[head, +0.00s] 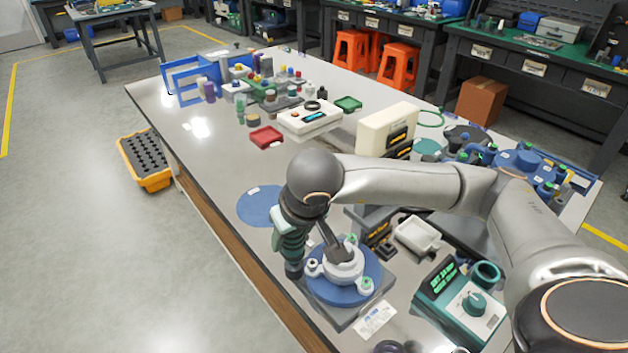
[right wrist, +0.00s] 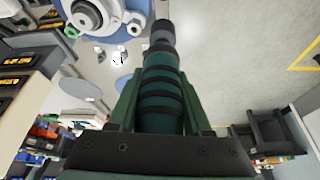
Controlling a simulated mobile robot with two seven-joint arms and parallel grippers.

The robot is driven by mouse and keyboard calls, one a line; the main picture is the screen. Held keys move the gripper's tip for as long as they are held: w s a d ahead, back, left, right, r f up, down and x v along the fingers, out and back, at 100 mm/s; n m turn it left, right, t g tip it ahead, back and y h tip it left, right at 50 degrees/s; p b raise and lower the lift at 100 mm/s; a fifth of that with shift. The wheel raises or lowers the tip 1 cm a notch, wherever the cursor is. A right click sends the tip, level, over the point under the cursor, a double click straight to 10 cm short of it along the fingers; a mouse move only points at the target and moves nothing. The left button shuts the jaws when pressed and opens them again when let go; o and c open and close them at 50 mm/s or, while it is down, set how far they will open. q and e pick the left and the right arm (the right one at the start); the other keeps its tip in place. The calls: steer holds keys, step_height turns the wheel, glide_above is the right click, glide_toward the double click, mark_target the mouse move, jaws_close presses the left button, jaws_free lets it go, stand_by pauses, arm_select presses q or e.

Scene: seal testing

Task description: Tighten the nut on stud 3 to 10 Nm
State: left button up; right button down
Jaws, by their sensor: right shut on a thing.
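My right gripper (head: 287,222) is shut on a dark green banded driver tool (head: 291,245), which points down with its dark socket end at the left edge of the test fixture. In the right wrist view the tool (right wrist: 161,95) lies between the two fingers, its socket (right wrist: 161,32) beside the fixture and apart from the nearest visible nut (right wrist: 134,29). The fixture is a round blue flange (head: 338,290) with a pale grey centre, on a grey base plate. Several pale nuts or studs (head: 366,285) show around it. I cannot read which is stud 3. My left gripper is out of view.
A teal controller (head: 462,302) with a green-lit display and knob stands right of the fixture. A white tray (head: 418,236) and a cream box (head: 386,130) stand behind. A blue round mat (head: 262,206) lies left. The left table edge is close to the fixture.

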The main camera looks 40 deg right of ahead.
steer(key=d+r+m+p, duration=0.1)
steer(key=d+r+p, duration=0.4)
steer(key=p, duration=0.2)
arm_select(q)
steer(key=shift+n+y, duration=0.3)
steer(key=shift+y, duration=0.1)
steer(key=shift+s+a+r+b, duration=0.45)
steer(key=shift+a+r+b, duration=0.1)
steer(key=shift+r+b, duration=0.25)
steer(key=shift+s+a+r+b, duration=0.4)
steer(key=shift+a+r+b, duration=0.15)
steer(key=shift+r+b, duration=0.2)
arm_select(e)
steer(key=shift+h, duration=0.3)
steer(key=shift+w+a+f, duration=0.1)
steer(key=shift+w+f, duration=0.1)
steer(key=shift+f, duration=1)
steer(key=shift+w+a+f, duration=0.1)
steer(key=shift+w+f, duration=0.05)
steer(key=shift+f, duration=1)
arm_select(q)
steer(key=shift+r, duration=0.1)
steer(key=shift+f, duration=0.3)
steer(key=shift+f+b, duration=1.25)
steer(key=shift+b, duration=0.2)
arm_select(e)
steer(key=shift+s+f, duration=0.1)
steer(key=shift+f, duration=1.05)
